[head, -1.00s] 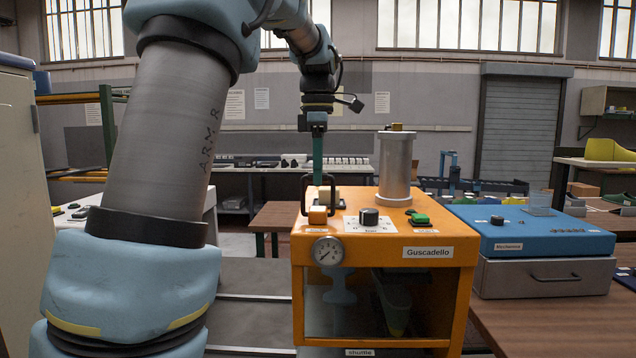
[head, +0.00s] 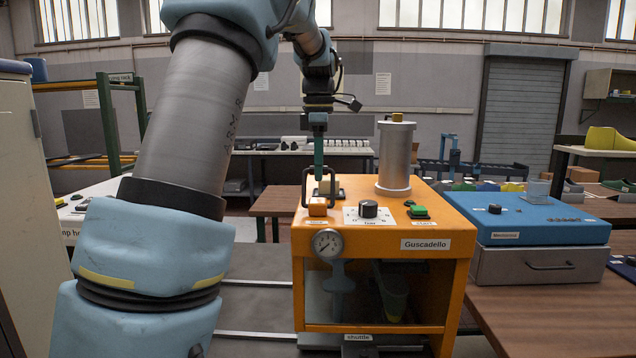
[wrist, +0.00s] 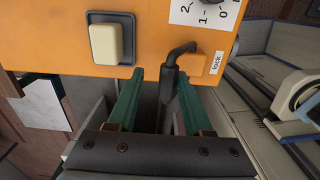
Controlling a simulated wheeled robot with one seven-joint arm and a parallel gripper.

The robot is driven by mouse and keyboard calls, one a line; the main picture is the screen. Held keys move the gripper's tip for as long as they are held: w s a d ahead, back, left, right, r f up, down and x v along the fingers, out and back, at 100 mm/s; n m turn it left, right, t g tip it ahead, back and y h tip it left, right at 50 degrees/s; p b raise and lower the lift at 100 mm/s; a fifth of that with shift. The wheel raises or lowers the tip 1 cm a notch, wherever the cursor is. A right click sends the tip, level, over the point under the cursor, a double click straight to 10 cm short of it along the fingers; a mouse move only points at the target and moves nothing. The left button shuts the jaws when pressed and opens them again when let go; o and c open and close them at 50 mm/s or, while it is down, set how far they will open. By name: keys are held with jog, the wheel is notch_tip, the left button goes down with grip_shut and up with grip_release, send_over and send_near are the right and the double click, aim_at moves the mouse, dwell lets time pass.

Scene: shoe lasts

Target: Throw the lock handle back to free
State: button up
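The lock handle (wrist: 171,75) is a black bent bar on an orange block (wrist: 193,64) with a "lock" label. In the head view the handle (head: 305,190) stands up at the front left of the orange machine's top, beside the small orange block (head: 317,207). My gripper (wrist: 160,78) is open, its two green fingers apart. The handle's dark grip end lies between the fingertips in the wrist view, nearer the right finger, with a gap on the left. In the head view my gripper (head: 319,172) points down behind the handle; its fingertips are partly hidden.
The orange machine (head: 424,228) has a cream rocker (wrist: 107,43), a black dial (head: 368,208), a green button (head: 418,211) and a grey cylinder (head: 395,160) on top. A gauge (head: 327,243) is on its front. A blue-topped box (head: 545,222) stands to the right.

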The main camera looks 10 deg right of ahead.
jog(key=shift+s, duration=0.15)
dwell(0.3)
jog(key=shift+s+a, duration=0.15)
jog(key=shift+s, duration=0.15)
notch_tip(320, 180, up, 5)
jog(key=p, duration=0.4)
jog(key=shift+p, duration=0.35)
jog(key=shift+r, duration=1)
jog(key=shift+f, duration=0.1)
jog(key=shift+c, duration=0.2)
